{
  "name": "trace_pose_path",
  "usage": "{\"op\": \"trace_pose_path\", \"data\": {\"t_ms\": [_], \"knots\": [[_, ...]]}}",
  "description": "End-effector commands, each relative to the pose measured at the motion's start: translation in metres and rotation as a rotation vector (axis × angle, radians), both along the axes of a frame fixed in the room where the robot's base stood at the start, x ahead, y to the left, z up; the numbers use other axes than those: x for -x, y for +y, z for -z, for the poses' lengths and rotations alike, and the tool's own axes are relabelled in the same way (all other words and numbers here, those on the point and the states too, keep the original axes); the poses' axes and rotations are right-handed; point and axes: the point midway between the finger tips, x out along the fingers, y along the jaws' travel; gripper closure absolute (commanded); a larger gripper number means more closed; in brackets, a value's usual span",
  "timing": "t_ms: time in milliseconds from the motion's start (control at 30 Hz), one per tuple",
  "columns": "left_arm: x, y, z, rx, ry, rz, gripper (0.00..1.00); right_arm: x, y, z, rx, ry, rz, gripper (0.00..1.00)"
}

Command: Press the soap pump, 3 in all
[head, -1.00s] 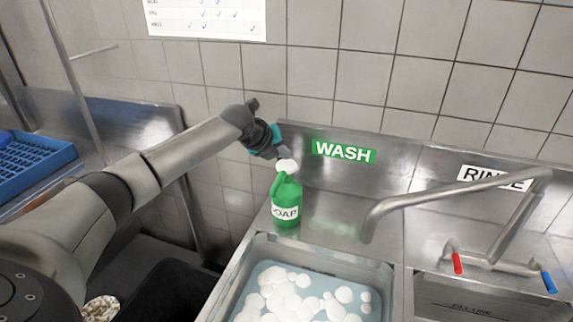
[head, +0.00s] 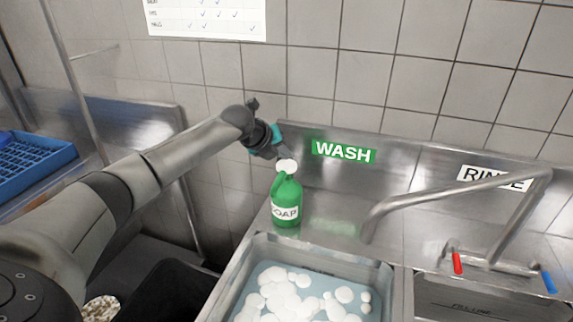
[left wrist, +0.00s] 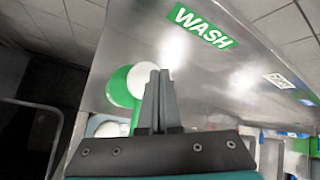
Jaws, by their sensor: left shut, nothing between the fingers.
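The green soap bottle (head: 286,197) stands upright on the steel ledge behind the wash basin, its label facing me. Its white pump top (head: 287,166) is at the top of the bottle. My left gripper (head: 281,158) is shut and empty, with its fingertips right at the pump top. I cannot tell whether they touch it. In the left wrist view, the shut fingers (left wrist: 160,85) cover part of the white pump top (left wrist: 139,78), and the green bottle (left wrist: 118,88) shows behind them. My right gripper is not in view.
The wash basin (head: 245,270) holds water and white foam in front of the bottle. A bent faucet (head: 450,196) with red and blue handles stands to the right. A blue rack (head: 38,163) lies far left. The tiled wall rises close behind the ledge.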

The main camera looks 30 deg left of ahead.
Motion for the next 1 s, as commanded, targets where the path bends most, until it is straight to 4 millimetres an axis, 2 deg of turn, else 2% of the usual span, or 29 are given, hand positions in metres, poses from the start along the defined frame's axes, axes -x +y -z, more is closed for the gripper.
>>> {"op": "trace_pose_path", "data": {"t_ms": [333, 1000], "knots": [[0.000, 0.000, 0.009, 0.000, 0.000, 0.000, 1.00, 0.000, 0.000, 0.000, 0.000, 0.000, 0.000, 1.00], [0.000, 0.000, 0.013, 0.000, 0.000, 0.000, 1.00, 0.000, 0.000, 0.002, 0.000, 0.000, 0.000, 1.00]]}}
